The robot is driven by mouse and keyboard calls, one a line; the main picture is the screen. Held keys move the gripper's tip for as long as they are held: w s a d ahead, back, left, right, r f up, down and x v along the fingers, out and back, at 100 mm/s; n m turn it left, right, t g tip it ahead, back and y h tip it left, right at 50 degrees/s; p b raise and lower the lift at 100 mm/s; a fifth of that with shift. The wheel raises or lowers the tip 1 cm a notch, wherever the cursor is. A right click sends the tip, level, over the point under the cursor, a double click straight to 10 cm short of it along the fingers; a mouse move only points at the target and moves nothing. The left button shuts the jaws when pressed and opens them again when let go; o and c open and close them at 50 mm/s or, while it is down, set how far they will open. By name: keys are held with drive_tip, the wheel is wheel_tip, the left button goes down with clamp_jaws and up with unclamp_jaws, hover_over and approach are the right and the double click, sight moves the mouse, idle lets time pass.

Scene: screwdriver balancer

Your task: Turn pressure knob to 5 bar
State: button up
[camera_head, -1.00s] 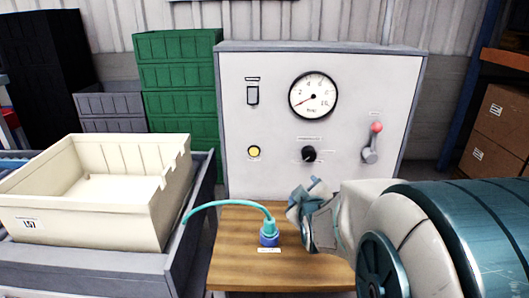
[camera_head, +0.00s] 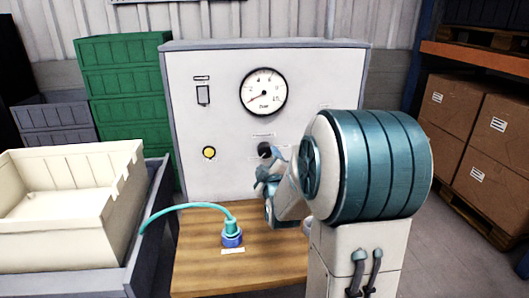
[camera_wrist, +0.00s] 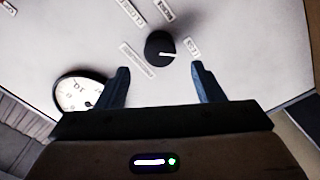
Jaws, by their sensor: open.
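The black pressure knob (camera_head: 265,150) is on the white panel, below the round pressure gauge (camera_head: 264,91). The gauge's red needle points to the lower left, at the low end of the scale. My gripper (camera_head: 270,178) is just below and in front of the knob in the head view. In the wrist view the knob (camera_wrist: 160,47) shows its white pointer line. My open gripper (camera_wrist: 160,78) has one blue finger on each side below the knob, with nothing between them. The fingers look apart from the knob. Part of the gauge (camera_wrist: 80,93) shows behind the left finger.
A yellow button (camera_head: 209,152) and a switch (camera_head: 203,94) are on the panel's left. A wooden table (camera_head: 195,262) carries a blue-teal hose fitting (camera_head: 232,235). A cream crate (camera_head: 65,200) stands left, cardboard boxes (camera_head: 503,135) right. My arm hides the panel's right side.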

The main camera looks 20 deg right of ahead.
sight(264, 152)
drive_tip(key=shift+p+x, duration=0.3)
drive_tip(key=shift+x, duration=2.7)
drive_tip(key=c, duration=1)
